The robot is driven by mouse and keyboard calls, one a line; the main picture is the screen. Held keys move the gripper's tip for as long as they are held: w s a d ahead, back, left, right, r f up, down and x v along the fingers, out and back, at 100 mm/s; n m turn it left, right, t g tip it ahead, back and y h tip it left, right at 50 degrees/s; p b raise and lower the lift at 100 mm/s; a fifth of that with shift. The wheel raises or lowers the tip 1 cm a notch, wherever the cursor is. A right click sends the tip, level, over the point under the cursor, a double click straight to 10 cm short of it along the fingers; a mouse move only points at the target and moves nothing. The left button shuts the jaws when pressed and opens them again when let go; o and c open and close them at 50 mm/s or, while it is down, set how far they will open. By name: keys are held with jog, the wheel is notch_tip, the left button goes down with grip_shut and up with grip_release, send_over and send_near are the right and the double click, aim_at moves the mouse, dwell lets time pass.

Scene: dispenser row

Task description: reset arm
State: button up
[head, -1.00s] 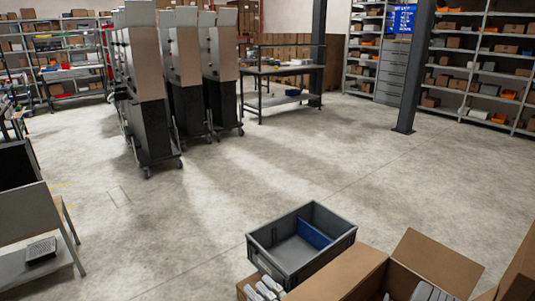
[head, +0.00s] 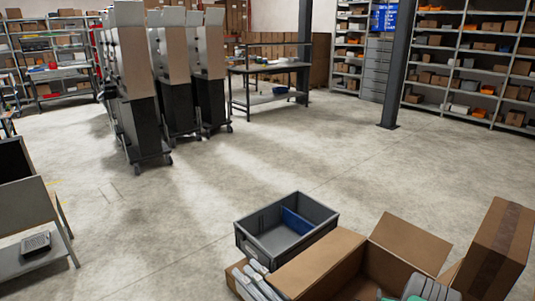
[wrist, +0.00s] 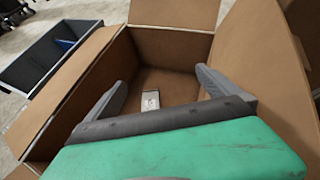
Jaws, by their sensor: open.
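My gripper (wrist: 162,82) shows in the wrist view with a green body and two grey fingers spread wide apart. It is open and nothing is between the fingers. It points down into an open cardboard box (wrist: 157,45), which also shows at the bottom right of the head view (head: 318,262). A small silver-and-white item (wrist: 150,100) lies on the box floor, apart from the fingers. In the head view only a little green and grey shows at the bottom edge, so the fingers are hidden there.
A grey bin (head: 262,240) with a blue divider (head: 297,222) stands beside the box. Several silver packs (head: 262,284) lie in front of it. A bench (head: 35,262) is at left. Dispensers (head: 140,90) and a dark column (head: 391,75) stand farther back. Open floor lies between.

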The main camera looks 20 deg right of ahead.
jog(key=w+a+r+n+y+p, duration=0.1)
jog(key=w+a+r+n+y, duration=0.2)
jog(key=w+a+r+n, duration=0.9)
jog(key=a+r+n+g+y+p, duration=0.1)
jog(key=a+r+n+y, duration=0.2)
jog(key=a+r+n, duration=0.9)
jog(key=s+a+r+n+g, duration=0.1)
jog(key=s+a+r+n, duration=0.25)
jog(key=a, duration=0.35)
jog(key=s+a+r+n+g+y+p, duration=0.1)
jog(key=s+a+r+n, duration=0.1)
jog(key=s+a+r, duration=0.3)
jog(key=s+a+r+n, duration=0.2)
jog(key=a+r+n, duration=0.15)
jog(key=a, duration=0.45)
jog(key=s+a+r+n+g, duration=0.1)
jog(key=s+a+n, duration=0.3)
jog(key=s, duration=0.3)
jog(key=s+a+r+n+g+y+p, duration=0.1)
jog(key=s+a+r+n, duration=0.1)
jog(key=s+a+n, duration=0.2)
jog(key=s+n, duration=0.1)
jog(key=s, duration=0.2)
jog(key=shift+s+a+r+n+g, duration=0.25)
jog(key=shift+a+r+n+g, duration=0.05)
jog(key=shift+a+n, duration=0.1)
